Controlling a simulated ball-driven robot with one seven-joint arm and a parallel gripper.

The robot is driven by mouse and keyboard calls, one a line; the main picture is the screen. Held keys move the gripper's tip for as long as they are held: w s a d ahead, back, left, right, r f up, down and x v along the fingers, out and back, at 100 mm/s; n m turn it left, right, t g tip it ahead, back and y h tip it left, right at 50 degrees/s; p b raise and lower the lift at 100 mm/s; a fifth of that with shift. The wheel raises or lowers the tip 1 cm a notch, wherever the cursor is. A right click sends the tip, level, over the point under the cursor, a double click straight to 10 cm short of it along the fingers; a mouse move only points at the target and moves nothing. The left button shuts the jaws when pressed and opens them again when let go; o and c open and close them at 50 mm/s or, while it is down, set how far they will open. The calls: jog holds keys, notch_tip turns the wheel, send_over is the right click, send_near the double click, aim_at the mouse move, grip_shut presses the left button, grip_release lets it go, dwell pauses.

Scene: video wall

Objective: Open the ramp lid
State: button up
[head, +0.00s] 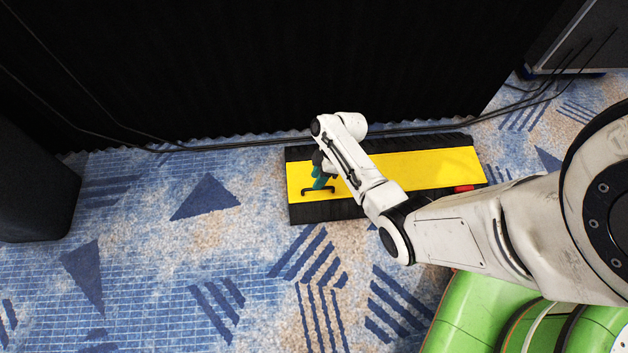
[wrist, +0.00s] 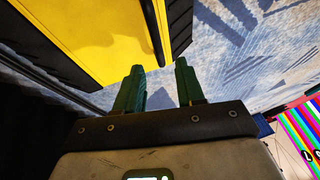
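The ramp is a long low black piece (head: 325,213) on the carpet with a flat yellow lid (head: 425,167) along its top; the lid looks shut. In the wrist view the yellow lid (wrist: 85,35) fills the upper left, with the black ramp edge (wrist: 178,22) beside it. My gripper (head: 319,180) is over the ramp's left end in the head view, and my arm hides part of the lid.
A black pleated curtain (head: 250,70) hangs behind the ramp, with dark cables (head: 215,145) along its foot. A black box (head: 35,160) stands at left and another dark case (head: 585,40) at upper right. A small red patch (head: 463,188) shows at the ramp's right. Blue carpet (head: 150,280) in front is clear.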

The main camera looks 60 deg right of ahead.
jog(key=shift+b+x, duration=0.75)
jog(key=shift+x, duration=1.05)
jog(key=shift+c, duration=0.3)
grip_shut()
